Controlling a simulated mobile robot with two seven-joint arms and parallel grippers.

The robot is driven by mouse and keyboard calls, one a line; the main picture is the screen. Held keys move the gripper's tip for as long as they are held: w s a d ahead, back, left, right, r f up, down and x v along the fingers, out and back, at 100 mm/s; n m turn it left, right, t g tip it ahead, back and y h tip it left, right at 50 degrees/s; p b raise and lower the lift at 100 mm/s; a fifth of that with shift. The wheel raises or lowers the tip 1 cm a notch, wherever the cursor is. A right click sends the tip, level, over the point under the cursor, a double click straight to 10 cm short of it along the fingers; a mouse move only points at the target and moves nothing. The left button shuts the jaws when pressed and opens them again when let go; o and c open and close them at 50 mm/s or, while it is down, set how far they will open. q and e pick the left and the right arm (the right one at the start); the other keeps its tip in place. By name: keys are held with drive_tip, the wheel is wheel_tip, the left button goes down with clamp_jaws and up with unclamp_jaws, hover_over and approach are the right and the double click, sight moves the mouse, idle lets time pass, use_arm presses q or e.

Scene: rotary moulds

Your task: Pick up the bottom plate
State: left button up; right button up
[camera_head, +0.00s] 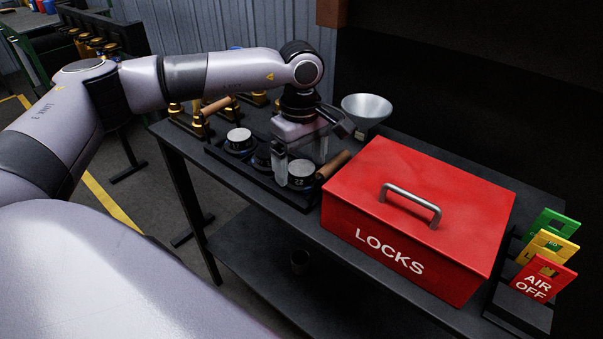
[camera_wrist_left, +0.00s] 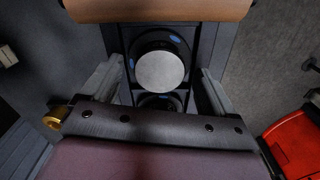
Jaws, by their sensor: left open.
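Round silver metal plates sit in dark round holders on a dark tray. One plate (camera_head: 302,173) has a marking on its top and lies at the tray's near right end. Another plate (camera_head: 239,137) lies toward the tray's far left. Which one is called the bottom plate I cannot tell. My left gripper (camera_head: 300,168) points down over the near right plate, fingers apart and empty. In the left wrist view a silver plate (camera_wrist_left: 160,72) shows between and beyond the fingertips (camera_wrist_left: 161,84). A second holder (camera_wrist_left: 159,102) is partly hidden by the gripper body. My right gripper is not in view.
A wooden handle (camera_head: 333,164) lies close right of the plate. A red LOCKS box (camera_head: 410,215) stands right of it, and a silver funnel (camera_head: 367,107) behind. Brass pieces with wooden handles (camera_head: 200,122) stand at the table's left end. Tags (camera_head: 545,278) stand far right.

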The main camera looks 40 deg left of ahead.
sight(301, 168)
use_arm(q)
drive_tip(key=shift+f, duration=0.25)
drive_tip(key=c, duration=1.4)
drive_tip(key=shift+o, duration=0.2)
drive_tip(key=shift+r, duration=0.15)
wheel_tip(301, 168, up, 20)
drive_tip(key=shift+p, duration=0.35)
